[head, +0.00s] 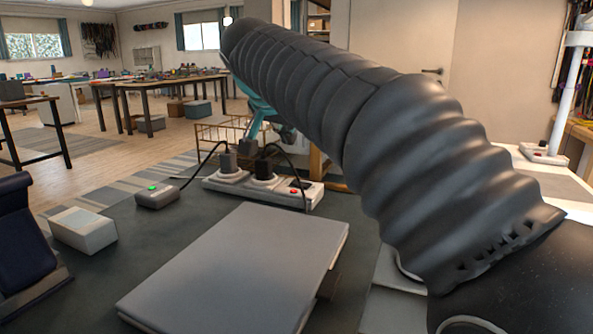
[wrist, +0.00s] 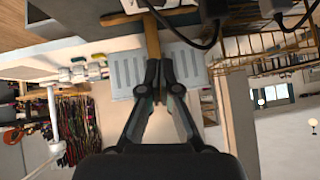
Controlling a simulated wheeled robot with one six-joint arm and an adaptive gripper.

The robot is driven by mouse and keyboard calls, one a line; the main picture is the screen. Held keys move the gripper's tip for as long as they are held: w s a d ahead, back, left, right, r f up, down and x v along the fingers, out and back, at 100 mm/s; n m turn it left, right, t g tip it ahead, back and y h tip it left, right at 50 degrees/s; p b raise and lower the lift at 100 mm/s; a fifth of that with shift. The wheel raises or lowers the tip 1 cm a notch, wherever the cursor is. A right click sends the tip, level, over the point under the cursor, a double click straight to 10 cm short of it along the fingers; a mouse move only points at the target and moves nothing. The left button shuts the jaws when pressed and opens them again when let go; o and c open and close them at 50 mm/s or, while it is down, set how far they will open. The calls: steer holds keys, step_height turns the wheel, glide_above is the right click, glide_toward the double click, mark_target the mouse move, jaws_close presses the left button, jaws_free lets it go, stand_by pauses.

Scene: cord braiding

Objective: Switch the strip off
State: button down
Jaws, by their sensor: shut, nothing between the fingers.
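The power strip (head: 212,184) is a pale bar lying near the far edge of the dark table in the head view. Dark plugs and cords (wrist: 270,12) cross the top of that view, beyond the fingertips. In the head view my ribbed dark arm hides much of the right side. I cannot tell whether the fingertips touch the strip.
A whitish block (head: 84,230) and a dark blue object (head: 22,240) stand at the left. The table between them is clear.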

glide_above(298, 180)
steer(key=s, duration=0.2)
step_height(298, 180, down, 7)
steer(key=shift+f, duration=0.1)
step_height(298, 180, down, 2)
steer(key=shift+a+f+b, duration=0.1)
steer(key=shift+f+b, duration=0.05)
steer(key=shift+b, duration=0.25)
steer(key=shift+w+a+f, duration=0.1)
steer(key=shift+f, duration=0.65)
steer(key=shift+a+f+h, duration=0.1)
steer(key=shift+f+h, duration=0.2)
steer(key=shift+f, duration=0.15)
